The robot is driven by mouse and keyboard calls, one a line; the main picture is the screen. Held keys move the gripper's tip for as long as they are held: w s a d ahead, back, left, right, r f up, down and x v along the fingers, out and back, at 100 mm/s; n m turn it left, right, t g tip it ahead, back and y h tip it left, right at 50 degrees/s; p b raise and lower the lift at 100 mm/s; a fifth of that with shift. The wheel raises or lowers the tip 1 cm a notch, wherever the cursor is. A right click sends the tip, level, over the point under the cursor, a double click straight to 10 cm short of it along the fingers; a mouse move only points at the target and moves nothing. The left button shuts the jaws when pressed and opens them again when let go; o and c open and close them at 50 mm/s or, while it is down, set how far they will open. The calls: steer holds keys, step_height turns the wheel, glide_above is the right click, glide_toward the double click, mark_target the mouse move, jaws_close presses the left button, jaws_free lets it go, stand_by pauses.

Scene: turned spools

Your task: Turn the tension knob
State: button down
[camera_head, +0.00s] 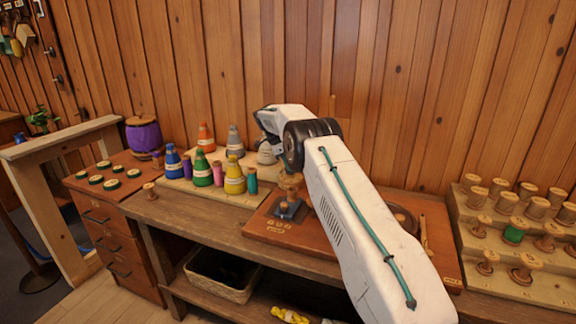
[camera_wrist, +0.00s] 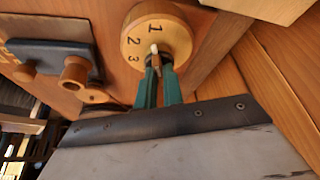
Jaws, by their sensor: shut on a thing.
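The tension knob (camera_wrist: 168,30) is a round pale wooden dial in the wrist view, marked 1, 2 and 3 on its face. A small grip stands at its middle, with a pale tip. My gripper (camera_wrist: 158,65) has its two green fingers close together on this grip, and they are shut on it. The 1 is at the upper part of the face, with the 2 and 3 down its left side. In the head view my white arm reaches over the wooden board (camera_head: 272,232). I cannot make out the knob or the fingertips there.
A dark block (camera_wrist: 50,55) with wooden pegs sits left of the knob. Coloured cone spools (camera_head: 235,177) stand on a pale board left of my arm. A stepped rack (camera_head: 470,230) of wooden spools stands at the right. A plank wall closes the back.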

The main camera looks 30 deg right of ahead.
steer(key=shift+w+m+g, duration=0.1)
steer(key=shift+m+g, duration=0.2)
steer(key=shift+m, duration=0.5)
steer(key=c, duration=1.5)
jaws_free()
steer(key=v, duration=0.7)
steer(key=shift+w+r, duration=0.15)
steer(key=shift+r, duration=0.2)
